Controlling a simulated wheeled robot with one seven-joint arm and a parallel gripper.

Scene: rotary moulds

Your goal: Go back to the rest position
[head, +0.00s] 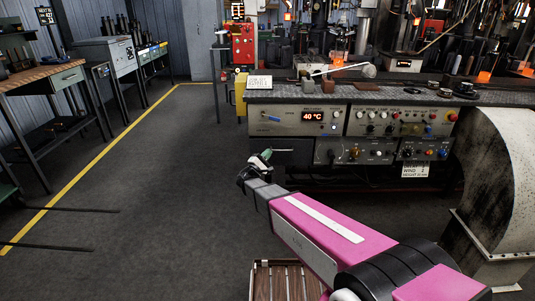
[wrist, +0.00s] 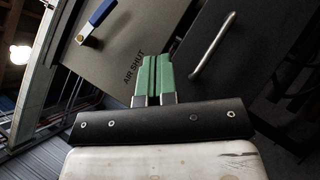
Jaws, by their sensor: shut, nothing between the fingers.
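My gripper (head: 268,155) is in the middle of the head view, at the end of my pink arm, in front of the left end of the machine's control panel. In the wrist view its two green fingers (wrist: 152,76) are together with nothing between them. Behind them are a grey panel marked "AIR SHUT" (wrist: 117,47) with a blue-handled valve (wrist: 97,18), and a dark panel with a metal handle (wrist: 212,45). The gripper appears apart from both panels, though the exact gap is hard to tell.
The control panel (head: 290,120) reads 40 °C and carries knobs and lamps. Glowing orange pieces (head: 484,77) stand on the machine behind. A large pale duct (head: 505,180) is at right. A wooden slatted crate (head: 262,281) is at the bottom. Open floor (head: 160,190) lies left, with workbenches (head: 45,78) beyond.

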